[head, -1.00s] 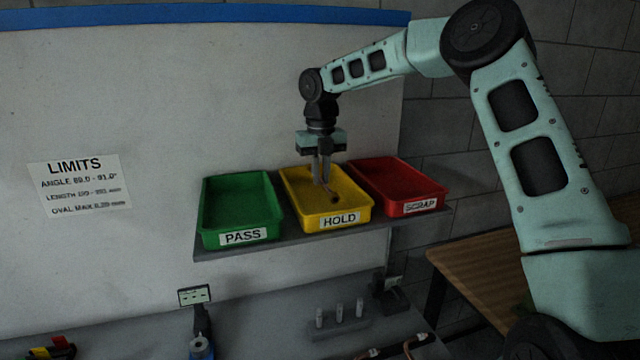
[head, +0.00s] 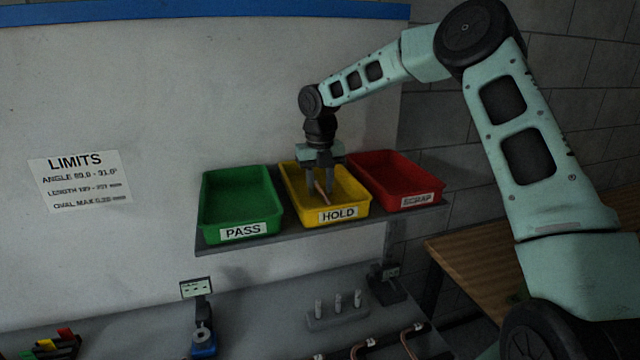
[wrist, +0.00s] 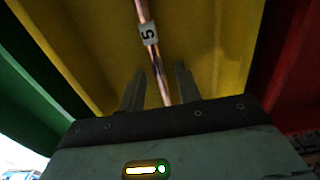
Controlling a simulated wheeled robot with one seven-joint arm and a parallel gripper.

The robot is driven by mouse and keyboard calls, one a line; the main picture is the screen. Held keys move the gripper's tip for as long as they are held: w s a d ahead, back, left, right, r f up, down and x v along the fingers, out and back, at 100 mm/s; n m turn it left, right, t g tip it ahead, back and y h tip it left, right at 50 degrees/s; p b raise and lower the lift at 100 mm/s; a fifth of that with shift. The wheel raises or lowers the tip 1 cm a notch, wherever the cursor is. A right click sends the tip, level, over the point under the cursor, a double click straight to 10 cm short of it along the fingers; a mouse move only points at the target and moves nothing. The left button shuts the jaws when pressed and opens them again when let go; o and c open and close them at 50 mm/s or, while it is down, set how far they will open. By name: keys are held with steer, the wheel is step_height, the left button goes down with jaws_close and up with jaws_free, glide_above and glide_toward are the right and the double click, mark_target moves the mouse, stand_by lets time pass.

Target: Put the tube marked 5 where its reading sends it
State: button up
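The copper tube (wrist: 156,62) carries a white tag marked 5 (wrist: 149,34) in the wrist view. It lies in the yellow HOLD bin (head: 340,216), and a small part of it (head: 320,188) shows in the head view. My gripper (head: 320,190) is over that bin with its fingers reaching down into it. In the wrist view my gripper (wrist: 158,72) has its fingers apart, with the tube between them and a gap on each side. The tube's far end is out of the wrist picture. The LIMITS sheet (head: 80,182) hangs on the wall.
The green PASS bin (head: 240,232) stands left of HOLD and the red SCRAP bin (head: 415,200) right, all on one shelf (head: 290,238). Below are gauges (head: 202,325), a pin stand (head: 338,316) and more copper tubes (head: 365,345). The bin walls stand close around the fingers.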

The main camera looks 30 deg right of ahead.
mark_target(320, 188)
steer(key=shift+r+b, duration=2)
steer(key=shift+r, duration=4.1)
steer(key=s+a+f+m, duration=0.3)
steer(key=s+a+m, duration=0.2)
steer(key=s+a, duration=0.5)
steer(key=s+a+f+m, duration=0.3)
steer(key=s+a+m, duration=0.3)
steer(key=a, duration=0.6)
steer(key=s+f+m, duration=0.4)
steer(key=s+m, duration=0.3)
steer(key=s, duration=0.5)
steer(key=s+f+m, duration=0.4)
steer(key=s+m, duration=0.4)
steer(key=s, duration=0.4)
steer(key=shift+s+a+f+y, duration=0.15)
steer(key=shift+s+a+y, duration=0.1)
steer(key=shift+y, duration=0.15)
